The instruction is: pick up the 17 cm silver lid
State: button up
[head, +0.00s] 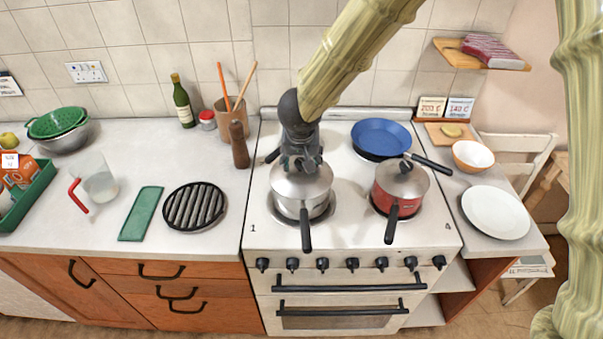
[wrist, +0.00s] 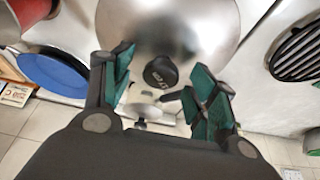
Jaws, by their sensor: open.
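A silver lid (head: 302,183) sits on a silver pot (head: 298,207) with a dark handle, on the front left burner. In the wrist view the lid (wrist: 165,25) is close at the top, and its round black knob (wrist: 160,71) carries small pale markings. My gripper (head: 301,165) is just above this lid, pointing down and hiding the knob in the head view. In the wrist view its green-padded fingers (wrist: 160,85) are open, one on each side of the knob, with gaps visible. A second silver lid (head: 401,180) with a dark knob covers a red pot (head: 396,202) to the right.
A blue pan (head: 381,139) is on the back right burner. Left of the stove are a pepper mill (head: 239,145), a utensil pot (head: 230,119) and a black grill trivet (head: 195,206). A white plate (head: 495,212) lies right of the stove.

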jog(key=shift+c, duration=0.4)
grip_shut()
jog(key=shift+r, duration=0.1)
